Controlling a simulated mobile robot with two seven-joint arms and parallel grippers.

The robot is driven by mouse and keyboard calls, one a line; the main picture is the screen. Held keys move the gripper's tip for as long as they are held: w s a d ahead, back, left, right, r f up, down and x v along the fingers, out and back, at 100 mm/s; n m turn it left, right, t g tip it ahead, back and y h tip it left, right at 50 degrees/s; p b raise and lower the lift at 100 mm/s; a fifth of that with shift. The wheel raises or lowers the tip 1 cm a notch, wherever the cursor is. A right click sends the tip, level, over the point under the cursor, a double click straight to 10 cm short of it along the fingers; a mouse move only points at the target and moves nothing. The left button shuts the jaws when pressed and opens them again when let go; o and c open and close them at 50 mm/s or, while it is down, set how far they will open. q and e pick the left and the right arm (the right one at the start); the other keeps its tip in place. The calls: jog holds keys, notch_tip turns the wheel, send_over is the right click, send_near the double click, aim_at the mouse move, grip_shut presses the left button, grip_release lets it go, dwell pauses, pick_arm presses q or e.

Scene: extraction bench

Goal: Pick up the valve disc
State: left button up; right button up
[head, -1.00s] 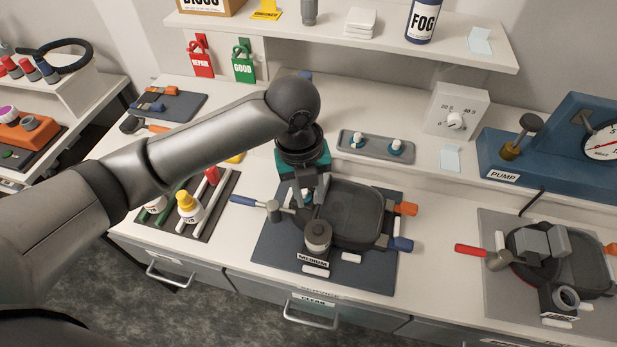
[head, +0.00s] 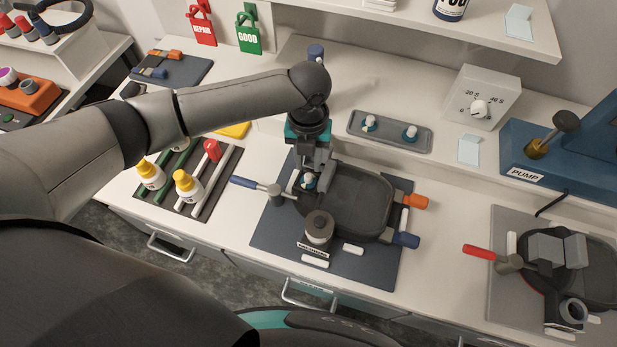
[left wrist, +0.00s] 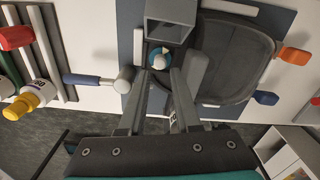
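A small teal disc with a white knob, which looks like the valve disc (head: 309,182), sits at the left side of the black device (head: 358,203) on the dark mat (head: 272,230). In the left wrist view the disc (left wrist: 159,58) lies just beyond and between my fingertips, beside a grey square box (left wrist: 170,22). My left gripper (head: 312,172) points down over it, and its fingers (left wrist: 159,78) are apart and not closed on it. My right gripper is not in view.
Orange (head: 414,201) and blue (head: 405,240) handles stick out at the right. A second device (head: 570,265) is at right.

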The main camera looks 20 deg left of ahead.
aim_at(308, 175)
pick_arm(q)
jog(key=shift+f, duration=2.7)
grip_shut()
